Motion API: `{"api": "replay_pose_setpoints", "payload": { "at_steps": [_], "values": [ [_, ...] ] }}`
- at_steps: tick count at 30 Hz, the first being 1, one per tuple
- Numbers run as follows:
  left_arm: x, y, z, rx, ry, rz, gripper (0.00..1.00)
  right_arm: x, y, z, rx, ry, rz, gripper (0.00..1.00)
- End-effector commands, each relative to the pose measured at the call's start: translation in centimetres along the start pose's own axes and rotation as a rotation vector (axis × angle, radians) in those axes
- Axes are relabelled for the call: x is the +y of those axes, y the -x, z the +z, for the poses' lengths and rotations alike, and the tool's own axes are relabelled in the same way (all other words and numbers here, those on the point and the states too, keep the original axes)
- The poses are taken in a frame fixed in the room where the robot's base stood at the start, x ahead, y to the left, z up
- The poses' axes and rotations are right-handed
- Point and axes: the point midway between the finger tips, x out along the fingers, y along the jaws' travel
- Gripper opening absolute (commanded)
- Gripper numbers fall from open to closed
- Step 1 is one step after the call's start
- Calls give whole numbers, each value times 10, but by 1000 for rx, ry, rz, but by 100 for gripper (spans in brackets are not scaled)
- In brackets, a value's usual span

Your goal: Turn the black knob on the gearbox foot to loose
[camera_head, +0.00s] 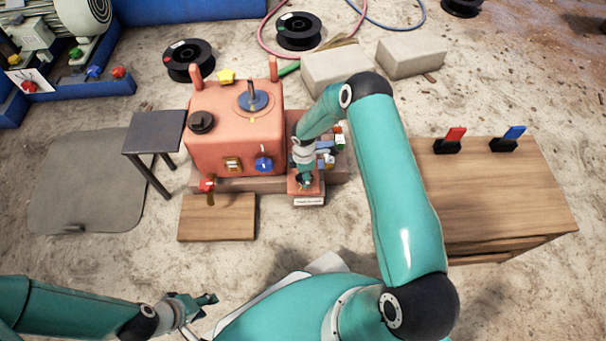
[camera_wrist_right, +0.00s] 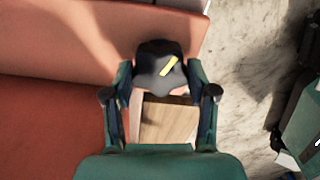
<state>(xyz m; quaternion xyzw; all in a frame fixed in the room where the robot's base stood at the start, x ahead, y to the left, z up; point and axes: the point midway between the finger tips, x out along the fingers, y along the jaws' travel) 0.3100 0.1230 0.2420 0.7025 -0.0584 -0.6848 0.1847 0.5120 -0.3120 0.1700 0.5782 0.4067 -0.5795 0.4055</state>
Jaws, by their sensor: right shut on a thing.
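The black knob (camera_wrist_right: 155,58) has a lobed rim and a yellow pointer mark. In the right wrist view it sits between the two fingers of my right gripper (camera_wrist_right: 160,74), which is shut on it. The yellow mark slants up to the right. In the head view my right gripper (camera_head: 304,181) reaches down at the gearbox foot (camera_head: 293,186) and hides the knob. The orange gearbox (camera_head: 215,150) stands behind and to the left. My left gripper (camera_head: 203,302) is open and empty, low over the floor at bottom left.
A small label plate (camera_head: 308,201) is in front of the foot. The gearbox carries a blue knob (camera_head: 264,164) and a black cap (camera_head: 201,122). A wooden board (camera_head: 216,218) lies in front, a dark stand (camera_head: 153,133) is left, and a wooden table (camera_head: 490,195) is right.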

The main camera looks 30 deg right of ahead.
Motion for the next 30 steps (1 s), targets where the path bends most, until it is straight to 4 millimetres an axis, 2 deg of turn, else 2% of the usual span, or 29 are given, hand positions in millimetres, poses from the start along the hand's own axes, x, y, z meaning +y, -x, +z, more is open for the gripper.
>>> {"api": "replay_pose_setpoints", "payload": {
  "at_steps": [11, 12, 16, 26, 30],
  "values": [
    [0, 0, 0, 0, 0, 0, 40, 4, 2, 0, 2, 3, 12, 22],
    [0, 0, 0, 0, 0, 0, 40, 5, 2, 0, 2, 3, 12, 61],
    [0, 0, 0, 0, 0, 0, 40, 4, 1, 0, 2, 3, 10, 82],
    [0, 0, 0, 0, 0, 0, 40, 2, 1, 0, 0, 3, 4, 82],
    [0, 1, 0, 0, 0, 0, 40, 2, 9, 0, 0, 3, 5, 82]
  ]
}}
